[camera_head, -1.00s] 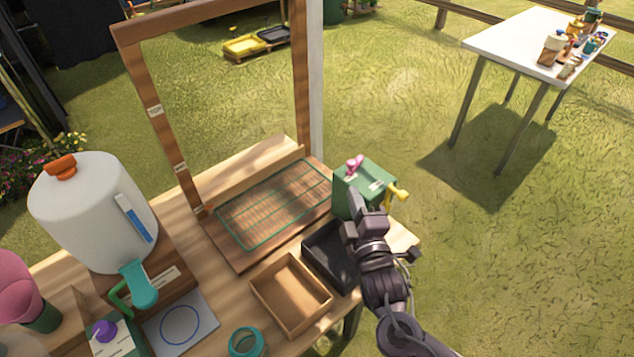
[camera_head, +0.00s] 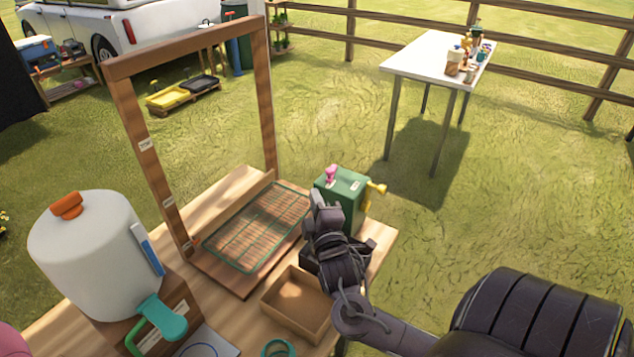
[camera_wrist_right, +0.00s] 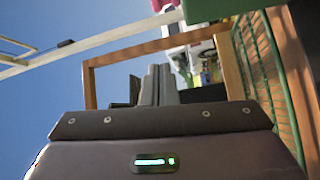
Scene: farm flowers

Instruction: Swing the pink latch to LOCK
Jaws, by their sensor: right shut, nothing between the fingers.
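The pink latch (camera_head: 331,174) sits on top of a green box (camera_head: 345,197) at the far right corner of the wooden bench. A yellow handle (camera_head: 377,188) sticks out of the box's right side. My right gripper (camera_head: 318,199) is shut and empty, in front of the box's near left side and a little below the latch. Lettering by the latch is too small to read. My left gripper is out of view.
A black tray lies under my right arm, beside an open wooden box (camera_head: 298,303). A white tank (camera_head: 92,255) stands at left. A white table (camera_head: 437,60) stands apart on the grass.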

